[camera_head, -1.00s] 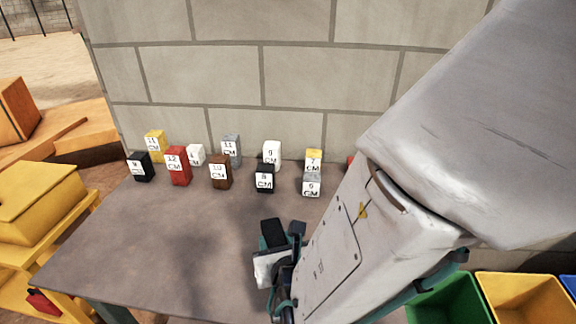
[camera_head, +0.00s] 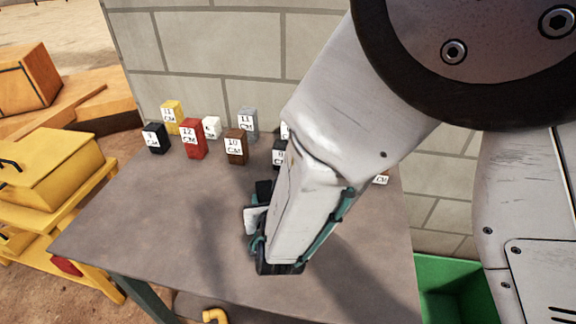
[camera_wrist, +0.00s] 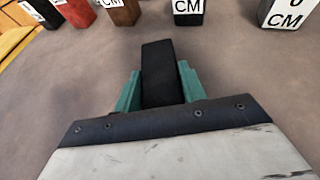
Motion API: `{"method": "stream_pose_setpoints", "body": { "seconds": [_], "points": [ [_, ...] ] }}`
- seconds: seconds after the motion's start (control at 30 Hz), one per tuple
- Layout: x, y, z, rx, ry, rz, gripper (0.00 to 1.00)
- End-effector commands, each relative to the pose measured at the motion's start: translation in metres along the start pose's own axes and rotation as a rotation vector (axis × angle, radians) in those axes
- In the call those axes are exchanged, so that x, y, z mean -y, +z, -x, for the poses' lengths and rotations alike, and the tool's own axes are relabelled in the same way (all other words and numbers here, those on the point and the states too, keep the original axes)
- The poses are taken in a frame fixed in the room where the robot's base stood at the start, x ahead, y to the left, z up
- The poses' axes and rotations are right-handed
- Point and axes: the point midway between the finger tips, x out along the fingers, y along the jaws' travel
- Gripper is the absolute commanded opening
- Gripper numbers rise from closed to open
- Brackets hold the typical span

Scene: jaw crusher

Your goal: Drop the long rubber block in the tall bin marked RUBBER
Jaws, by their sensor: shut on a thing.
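My gripper (camera_wrist: 160,76) is shut on a long black block (camera_wrist: 158,62), which sticks out forward between its two teal fingers in the wrist view. In the head view the black block (camera_head: 264,189) shows only in part beside my gripper, over the grey table, and my arm hides the rest. A green bin (camera_head: 447,272) stands at the lower right, beyond the table's right edge and partly behind my arm. No RUBBER mark can be read on it.
Along the back of the grey table (camera_head: 150,225) stand several labelled blocks, among them a red one (camera_head: 194,142), a brown one (camera_head: 236,150) and a black one (camera_head: 155,140). A block wall (camera_head: 215,45) rises behind. A yellow cart (camera_head: 45,170) stands at the left.

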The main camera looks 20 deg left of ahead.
Motion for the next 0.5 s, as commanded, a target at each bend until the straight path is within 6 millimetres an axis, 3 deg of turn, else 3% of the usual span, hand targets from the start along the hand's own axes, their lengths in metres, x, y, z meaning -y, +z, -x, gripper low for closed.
{"method": "stream_pose_setpoints", "body": {
  "seconds": [0.27, 0.3, 0.37, 0.5],
  "points": [
    [-0.0015, -0.0013, -0.0007, 0.002, 0.002, 0.000, 0.14],
    [-0.0018, -0.0016, -0.0007, 0.002, 0.003, 0.000, 0.46],
    [-0.0021, -0.0013, -0.0005, 0.002, 0.003, 0.000, 0.63],
    [-0.0026, -0.0014, -0.0005, 0.001, 0.004, 0.000, 0.63]
  ]
}}
